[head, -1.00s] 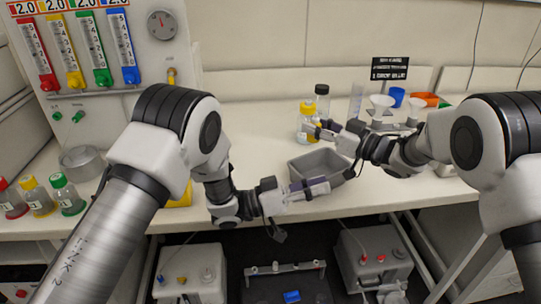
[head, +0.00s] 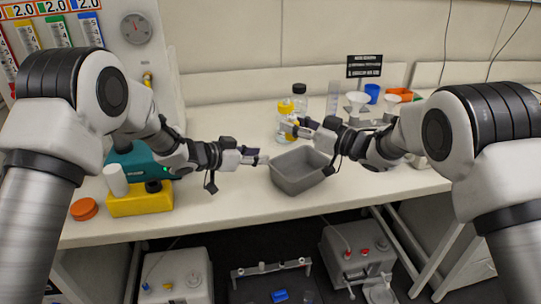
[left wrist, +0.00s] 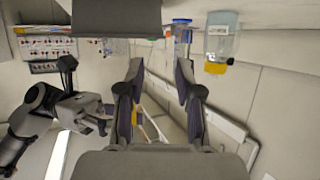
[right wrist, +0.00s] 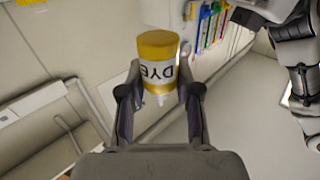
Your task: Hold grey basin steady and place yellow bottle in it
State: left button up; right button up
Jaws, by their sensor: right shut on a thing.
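The grey basin (head: 299,178) stands upright on the bench near its front edge. The yellow bottle (head: 287,108), with a white DYE label, is just behind the basin. My right gripper (head: 297,128) is shut on it. In the right wrist view the bottle (right wrist: 157,62) sits upside down in the picture, between the fingers. I cannot tell if it is clear of the bench. My left gripper (head: 262,160) is just left of the basin's rim, apart from or barely touching it. In the left wrist view its fingers (left wrist: 155,92) are spread with nothing between them.
A measuring cylinder (head: 333,97), funnels (head: 356,101) and a blue cup (head: 372,92) are at the back right. A yellow block (head: 140,203) and an orange disc (head: 84,209) lie left. Bench in front of the basin is clear.

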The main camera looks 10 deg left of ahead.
aim_at(283, 156)
pick_arm(q)
jog(key=x, duration=1)
grip_shut()
